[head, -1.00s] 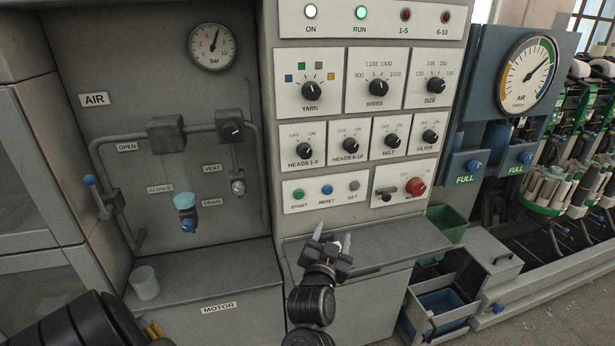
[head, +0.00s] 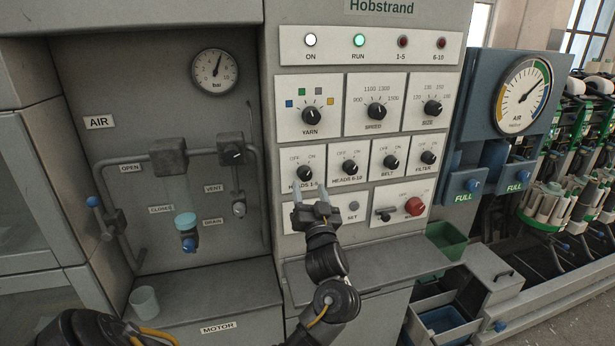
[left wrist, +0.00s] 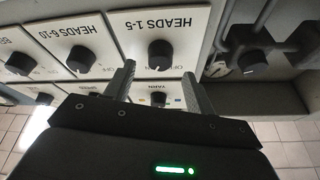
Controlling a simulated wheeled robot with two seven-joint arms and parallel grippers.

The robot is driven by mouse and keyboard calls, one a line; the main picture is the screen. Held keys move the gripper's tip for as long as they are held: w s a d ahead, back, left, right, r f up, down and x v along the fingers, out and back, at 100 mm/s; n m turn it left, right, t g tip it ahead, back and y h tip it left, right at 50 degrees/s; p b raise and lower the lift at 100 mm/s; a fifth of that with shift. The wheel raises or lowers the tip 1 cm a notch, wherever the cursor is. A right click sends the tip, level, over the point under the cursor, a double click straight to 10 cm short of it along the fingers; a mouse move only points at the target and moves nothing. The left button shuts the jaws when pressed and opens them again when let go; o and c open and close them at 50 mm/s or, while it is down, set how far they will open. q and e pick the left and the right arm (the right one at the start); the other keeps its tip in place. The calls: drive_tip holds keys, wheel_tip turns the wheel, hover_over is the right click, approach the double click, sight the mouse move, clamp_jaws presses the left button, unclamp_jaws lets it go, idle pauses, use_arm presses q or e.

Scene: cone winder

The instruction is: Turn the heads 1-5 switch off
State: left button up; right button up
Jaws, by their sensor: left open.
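The heads 1-5 switch (head: 304,173) is a black rotary knob on a white plate, with OFF at its upper left and ON at its upper right. I cannot tell clearly which mark its pointer faces. In the left wrist view the same knob (left wrist: 160,54) appears upside down, just beyond the fingertips. My left gripper (head: 310,190) is open and empty, just below and in front of the knob, apparently not touching it. In the left wrist view its two fingers (left wrist: 160,76) stand apart, on either side of the line to the knob. My right gripper is not in view.
The heads 6-10 knob (head: 350,167) sits close to the right, and the yarn knob (head: 310,115) above. The gripper partly covers the button plate below. The RUN lamp (head: 359,41) glows green; the 1-5 lamp (head: 402,42) is dark red. A grey ledge (head: 370,258) juts out below.

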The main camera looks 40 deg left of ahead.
sight(306, 177)
use_arm(q)
drive_tip(key=x, duration=0.3)
drive_tip(key=shift+a+r+p, duration=0.1)
drive_tip(key=shift+r+p, duration=0.1)
drive_tip(key=shift+p, duration=0.2)
drive_tip(key=shift+w+a, duration=0.2)
drive_tip(key=shift+w, duration=0.05)
drive_tip(key=shift+c, duration=0.4)
